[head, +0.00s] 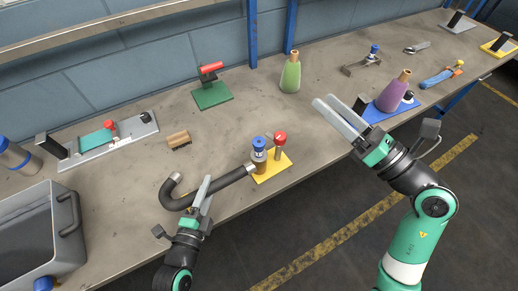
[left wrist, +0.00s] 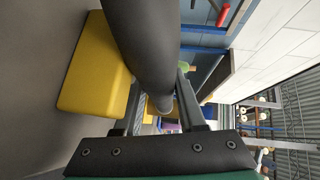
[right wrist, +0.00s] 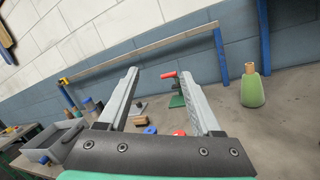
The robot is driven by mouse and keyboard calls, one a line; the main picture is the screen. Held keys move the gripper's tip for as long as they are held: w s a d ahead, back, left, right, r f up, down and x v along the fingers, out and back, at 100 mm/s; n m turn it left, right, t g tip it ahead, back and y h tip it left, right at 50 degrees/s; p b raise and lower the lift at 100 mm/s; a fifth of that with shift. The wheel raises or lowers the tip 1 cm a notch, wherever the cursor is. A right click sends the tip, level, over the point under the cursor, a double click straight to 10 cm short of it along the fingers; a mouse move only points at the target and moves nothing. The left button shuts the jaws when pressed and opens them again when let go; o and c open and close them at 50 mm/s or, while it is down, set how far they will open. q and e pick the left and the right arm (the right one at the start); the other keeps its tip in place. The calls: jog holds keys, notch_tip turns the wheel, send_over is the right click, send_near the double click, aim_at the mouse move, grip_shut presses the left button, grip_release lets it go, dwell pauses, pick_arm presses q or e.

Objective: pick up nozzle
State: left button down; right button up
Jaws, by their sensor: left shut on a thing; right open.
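A dark curved tube (head: 228,179), hooked at its left end, lies across the front of the table; I cannot tell whether it is the nozzle. Its right end meets a brown, blue-topped fitting (head: 259,156) on a yellow base (head: 272,172). My left gripper (head: 206,186) is shut on the tube along its middle. In the left wrist view the tube (left wrist: 145,40) runs between the fingers, beside a yellow block (left wrist: 92,72). My right gripper (head: 326,104) is open and empty above the table at the right; its parted fingers (right wrist: 160,75) show in the right wrist view.
A grey bin (head: 40,230) stands at the front left. A red-handled green stand (head: 212,94) and a green bottle (head: 290,75) stand at the back. A purple bottle (head: 392,94) on a blue base is close beyond my right gripper. The table between the green stand and yellow base is largely clear.

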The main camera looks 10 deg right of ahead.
notch_tip(320, 180, up, 8)
jog(key=s+d+f+m+t, duration=0.1)
jog(key=s+d+m+t, duration=0.2)
jog(key=m+t, duration=0.4)
jog(key=m+g+h, duration=0.6)
jog(key=m+h, duration=0.3)
jog(key=m, duration=2)
send_near(260, 155)
jog(key=w, duration=0.3)
jog(key=w+a, duration=0.1)
jog(key=w, duration=0.7)
jog(key=shift+w+a+f, duration=0.15)
jog(key=shift+a+f, duration=0.05)
jog(key=shift+a, duration=0.1)
jog(key=shift+c, duration=0.3)
